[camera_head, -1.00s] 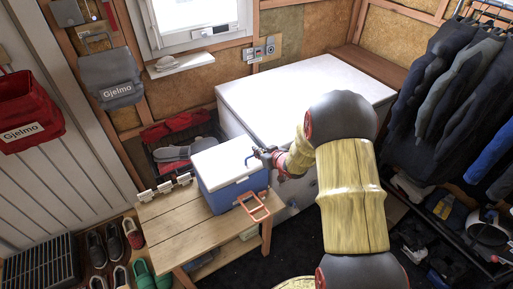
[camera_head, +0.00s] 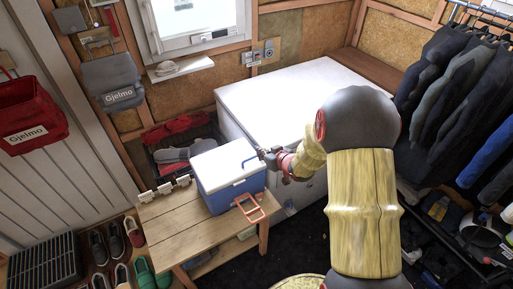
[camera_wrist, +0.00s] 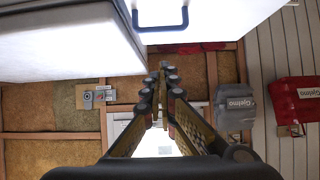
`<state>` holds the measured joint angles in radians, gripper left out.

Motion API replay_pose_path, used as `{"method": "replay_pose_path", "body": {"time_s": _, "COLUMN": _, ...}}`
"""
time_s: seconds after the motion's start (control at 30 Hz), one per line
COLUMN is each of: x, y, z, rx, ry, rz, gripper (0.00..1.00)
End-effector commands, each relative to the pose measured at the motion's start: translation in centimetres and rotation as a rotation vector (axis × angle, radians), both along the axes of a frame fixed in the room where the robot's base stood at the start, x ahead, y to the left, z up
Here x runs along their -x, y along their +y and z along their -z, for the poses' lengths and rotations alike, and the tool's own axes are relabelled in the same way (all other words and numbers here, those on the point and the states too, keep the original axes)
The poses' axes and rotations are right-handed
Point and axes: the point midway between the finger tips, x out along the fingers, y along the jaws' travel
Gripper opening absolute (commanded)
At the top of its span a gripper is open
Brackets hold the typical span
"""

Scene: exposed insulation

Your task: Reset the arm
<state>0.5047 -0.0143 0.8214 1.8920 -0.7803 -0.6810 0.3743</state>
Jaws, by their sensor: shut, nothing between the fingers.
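My gripper (camera_head: 268,157) is shut and empty at the right side of the blue and white cooler box (camera_head: 228,182), close to its blue handle (camera_head: 249,160) in the head view. I cannot tell from the head view whether it touches the handle. In the wrist view my gripper (camera_wrist: 162,75) points up the picture with its fingers together. The blue handle (camera_wrist: 160,27) shows just beyond the fingertips, with a gap between them. My arm reaches in from the lower right of the head view.
The cooler stands on a wooden bench (camera_head: 172,236) with an orange handle (camera_head: 248,207) at its edge. A white chest (camera_head: 290,95) stands behind my gripper. Dark clothes (camera_head: 445,85) hang at the right. Shoes (camera_head: 120,255) sit at the lower left.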

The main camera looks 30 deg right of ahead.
Motion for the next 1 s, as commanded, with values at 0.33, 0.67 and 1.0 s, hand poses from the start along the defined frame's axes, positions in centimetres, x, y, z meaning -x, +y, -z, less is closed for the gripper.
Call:
{"method": "replay_pose_path", "body": {"time_s": 0.33, "x": 2.8, "y": -0.1, "z": -1.3, "rx": 0.000, "ry": 0.000, "rz": 0.000, "gripper": 0.00}}
{"method": "replay_pose_path", "body": {"time_s": 0.67, "x": 5.2, "y": -1.9, "z": 2.0, "rx": 0.065, "ry": 0.143, "rz": 0.041, "gripper": 0.00}}
{"method": "replay_pose_path", "body": {"time_s": 1.0, "x": 18.1, "y": -4.7, "z": 1.6, "rx": 0.135, "ry": 0.644, "rz": 0.294, "gripper": 0.00}}
